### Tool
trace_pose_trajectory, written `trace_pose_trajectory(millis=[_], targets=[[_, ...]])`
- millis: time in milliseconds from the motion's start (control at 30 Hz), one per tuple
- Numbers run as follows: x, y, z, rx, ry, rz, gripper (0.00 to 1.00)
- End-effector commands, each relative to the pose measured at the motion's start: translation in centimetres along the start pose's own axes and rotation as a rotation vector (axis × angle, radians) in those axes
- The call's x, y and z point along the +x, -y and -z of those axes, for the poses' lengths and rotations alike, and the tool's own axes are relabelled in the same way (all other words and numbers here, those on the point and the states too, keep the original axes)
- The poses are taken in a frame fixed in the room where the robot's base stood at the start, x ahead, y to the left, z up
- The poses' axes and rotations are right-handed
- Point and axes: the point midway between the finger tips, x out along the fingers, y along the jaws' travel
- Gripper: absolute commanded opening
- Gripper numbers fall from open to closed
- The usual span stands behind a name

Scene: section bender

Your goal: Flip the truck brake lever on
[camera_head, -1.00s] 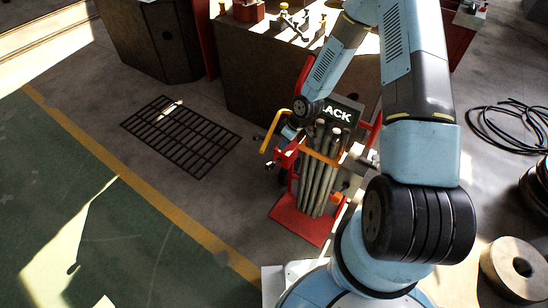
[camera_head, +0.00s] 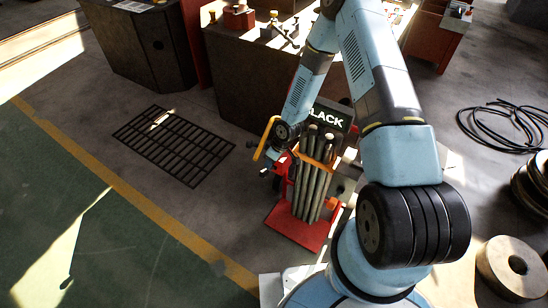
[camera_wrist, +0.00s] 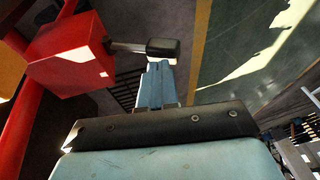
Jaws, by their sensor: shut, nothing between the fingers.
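The truck is a red hand truck (camera_head: 290,228) loaded with upright grey rods, with a sign reading LACK above them. In the wrist view, a red box (camera_wrist: 70,55) on a red tube carries a short metal lever with a black grip (camera_wrist: 163,48), which points right. My gripper (camera_wrist: 158,66) is shut and empty. Its fingertips appear just below the black grip in that view; I cannot tell whether they touch. In the head view my gripper (camera_head: 274,154) is at the truck's left side by the red box, and the lever is small and partly hidden there.
An orange-yellow bent handle (camera_head: 265,138) stands close to my gripper. A dark floor grate (camera_head: 175,145) lies to the left. A dark workbench (camera_head: 245,75) is behind the truck. Black cable coils (camera_head: 500,125) and a pale roll (camera_head: 510,268) lie right. The green floor at left is clear.

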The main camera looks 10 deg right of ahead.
Motion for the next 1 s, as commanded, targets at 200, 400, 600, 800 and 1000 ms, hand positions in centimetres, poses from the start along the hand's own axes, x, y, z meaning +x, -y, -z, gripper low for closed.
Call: trace_pose_trajectory(millis=[200, 400, 600, 800, 1000], targets=[[1.7, 0.0, 0.0, 0.001, 0.000, 0.000, 0.00], [2.0, -0.1, 0.0, 0.001, 0.000, -0.001, 0.00], [1.8, -0.4, -0.4, 0.005, -0.001, -0.002, 0.00], [2.0, -0.1, -0.2, 0.001, 0.000, -0.011, 0.00], [2.1, -0.4, -0.7, 0.001, 0.002, -0.051, 0.00]])
